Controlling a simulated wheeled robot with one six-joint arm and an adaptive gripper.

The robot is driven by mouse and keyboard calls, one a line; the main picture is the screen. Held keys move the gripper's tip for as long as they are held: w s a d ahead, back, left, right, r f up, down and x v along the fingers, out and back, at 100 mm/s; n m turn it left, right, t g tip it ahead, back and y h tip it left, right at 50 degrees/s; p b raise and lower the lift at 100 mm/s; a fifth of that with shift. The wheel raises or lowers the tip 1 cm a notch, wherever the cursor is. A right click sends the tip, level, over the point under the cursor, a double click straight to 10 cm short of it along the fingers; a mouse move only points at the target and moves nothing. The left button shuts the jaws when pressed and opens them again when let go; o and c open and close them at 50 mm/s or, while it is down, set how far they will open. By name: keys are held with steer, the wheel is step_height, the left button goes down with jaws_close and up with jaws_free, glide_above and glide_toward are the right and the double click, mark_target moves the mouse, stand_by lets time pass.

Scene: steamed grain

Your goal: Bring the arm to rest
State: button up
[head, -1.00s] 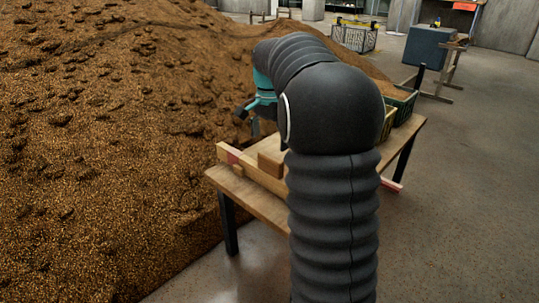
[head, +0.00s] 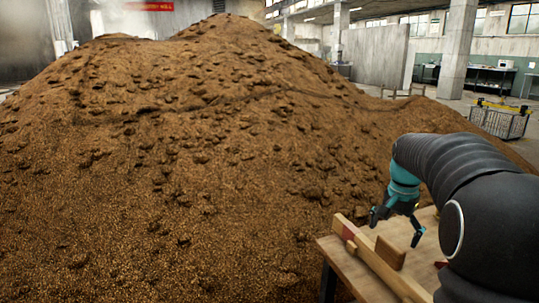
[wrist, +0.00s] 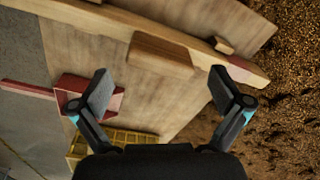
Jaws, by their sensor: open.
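My gripper (head: 398,220) is open, its two fingers spread apart with nothing between them. It hangs above the wooden table (head: 348,270), over the end nearest the grain heap. In the wrist view, my gripper (wrist: 165,92) points down at the table top (wrist: 90,65). A wooden block (wrist: 160,55) lies just beyond the fingertips, beside a long wooden beam (wrist: 130,22). The block also shows in the head view (head: 390,252), close to the gripper. My arm's dark sleeve covers the right part of the table in the head view.
A large brown grain heap (head: 200,160) fills the left and middle. In the wrist view, a red bracket (wrist: 70,90) and a yellow crate (wrist: 100,148) sit near the left finger. A wire crate (head: 500,120) stands far back at right.

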steer(key=s+a+r+n+t+p, duration=0.1)
steer(key=s+a+r+n+p, duration=0.1)
steer(key=s+a, duration=0.3)
steer(key=s+a+r+n+t+p, duration=0.1)
steer(key=s+a+n, duration=0.3)
steer(key=s, duration=0.9)
steer(key=s+a+r+n+t+p, duration=0.2)
steer(key=s+a, duration=0.4)
steer(key=s, duration=0.3)
steer(key=shift+a+r+n+t+p, duration=0.4)
steer(key=shift+n+t+p, duration=0.1)
steer(key=shift+n+p, duration=0.15)
